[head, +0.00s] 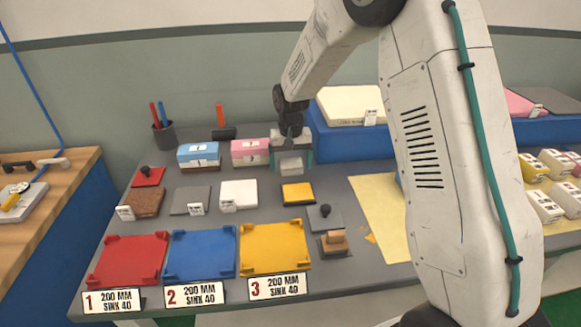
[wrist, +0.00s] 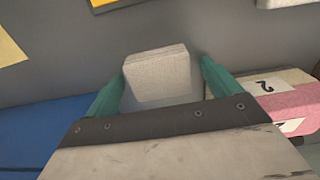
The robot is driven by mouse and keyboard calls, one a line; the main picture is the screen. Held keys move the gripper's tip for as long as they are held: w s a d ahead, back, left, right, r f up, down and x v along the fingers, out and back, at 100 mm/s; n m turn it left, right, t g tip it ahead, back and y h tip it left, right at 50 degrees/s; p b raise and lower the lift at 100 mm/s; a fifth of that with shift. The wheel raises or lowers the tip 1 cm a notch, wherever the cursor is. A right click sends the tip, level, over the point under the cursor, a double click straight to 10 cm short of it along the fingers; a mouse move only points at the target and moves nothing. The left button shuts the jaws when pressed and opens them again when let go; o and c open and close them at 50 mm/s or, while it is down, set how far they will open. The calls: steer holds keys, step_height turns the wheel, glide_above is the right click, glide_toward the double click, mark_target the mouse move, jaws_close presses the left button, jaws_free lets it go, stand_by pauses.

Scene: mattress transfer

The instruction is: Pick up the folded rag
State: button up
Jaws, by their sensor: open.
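The folded rag (wrist: 157,75) is a pale grey-white block with a cloth-like weave. In the wrist view it lies between the two green fingers of my gripper (wrist: 160,88), with a narrow gap visible on the right side. The left finger is very near it, and I cannot tell whether they touch. In the head view the rag (head: 290,165) shows at the back of the table, below my gripper (head: 291,158), which points down over it. The gripper is open.
A pink-topped block (head: 251,151) stands close to the left of my gripper, with a blue-topped block (head: 199,155) beyond. A blue platform (head: 345,142) is close on the right. Red (head: 128,260), blue (head: 200,253) and yellow (head: 274,247) trays line the front edge.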

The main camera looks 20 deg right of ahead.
mark_target(291, 162)
steer(key=c, duration=1)
steer(key=shift+c, duration=0.3)
steer(key=shift+r, duration=0.15)
steer(key=shift+r, duration=0.6)
step_height(291, 162, up, 2)
steer(key=shift+r, duration=0.1)
steer(key=s+d, duration=0.2)
steer(key=s, duration=0.2)
steer(key=s+d+r, duration=0.1)
steer(key=s+d, duration=0.1)
steer(key=s, duration=0.3)
steer(key=s+d, duration=0.3)
steer(key=s, duration=0.2)
steer(key=shift+s+r, duration=0.2)
